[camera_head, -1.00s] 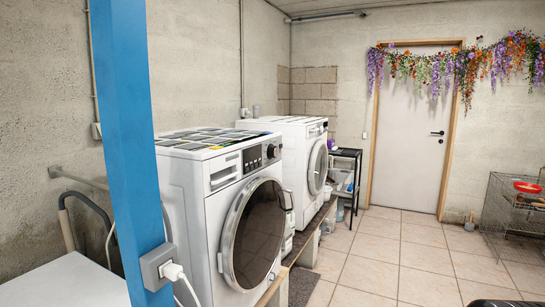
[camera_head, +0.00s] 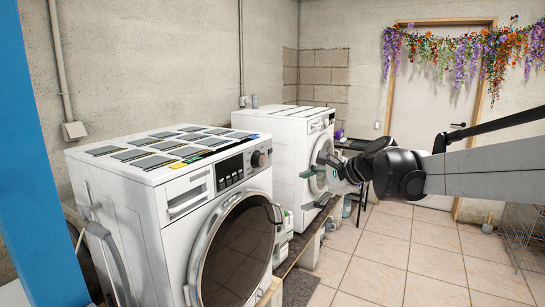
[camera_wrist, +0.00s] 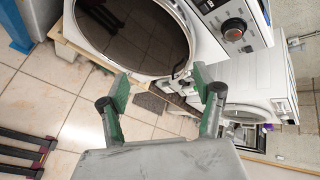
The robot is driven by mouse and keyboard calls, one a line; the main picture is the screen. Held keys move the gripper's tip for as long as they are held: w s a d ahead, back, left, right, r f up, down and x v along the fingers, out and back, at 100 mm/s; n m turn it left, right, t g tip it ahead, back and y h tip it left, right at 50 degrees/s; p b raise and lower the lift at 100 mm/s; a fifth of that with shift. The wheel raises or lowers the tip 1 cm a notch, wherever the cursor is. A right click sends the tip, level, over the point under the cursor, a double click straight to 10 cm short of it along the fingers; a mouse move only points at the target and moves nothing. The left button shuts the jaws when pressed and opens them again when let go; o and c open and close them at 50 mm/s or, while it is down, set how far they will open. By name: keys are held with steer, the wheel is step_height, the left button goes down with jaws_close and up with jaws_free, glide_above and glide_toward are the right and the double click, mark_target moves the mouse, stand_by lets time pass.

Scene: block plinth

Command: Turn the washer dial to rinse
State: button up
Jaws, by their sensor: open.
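The near washer (camera_head: 168,170) is white with a large dark round door and a control panel along its top front edge. Its dial (camera_head: 259,159) is a dark knob at the panel's right end. My gripper (camera_head: 317,188) is open and empty, reaching in from the right in front of the far washer. In the wrist view my gripper (camera_wrist: 160,92) shows two green-padded fingers spread apart, clear of the dial.
A second white washer (camera_head: 290,143) stands beyond the near one on the same low plinth. A blue post (camera_head: 42,160) is at the left. Tiled floor (camera_head: 390,255) lies open in front of the machines. A door (camera_head: 418,100) with a flower garland is at the back.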

steer(key=w+a+r+m+y+p, duration=0.1)
steer(key=w+m+y+p, duration=0.15)
steer(key=w, duration=0.45)
steer(key=w+a+m+y+p, duration=0.1)
steer(key=w+a+m, duration=0.15)
steer(key=w, duration=0.45)
steer(key=m+t+y+p, duration=0.1)
steer(key=m+y+p, duration=0.25)
steer(key=m, duration=0.25)
glide_toward(262, 161)
steer(key=p+x, duration=0.1)
steer(key=x, duration=0.9)
steer(key=shift+w+a, duration=0.1)
steer(key=shift+w, duration=0.15)
steer(key=shift+c, duration=0.5)
steer(key=c, duration=1)
steer(key=shift+c, duration=0.2)
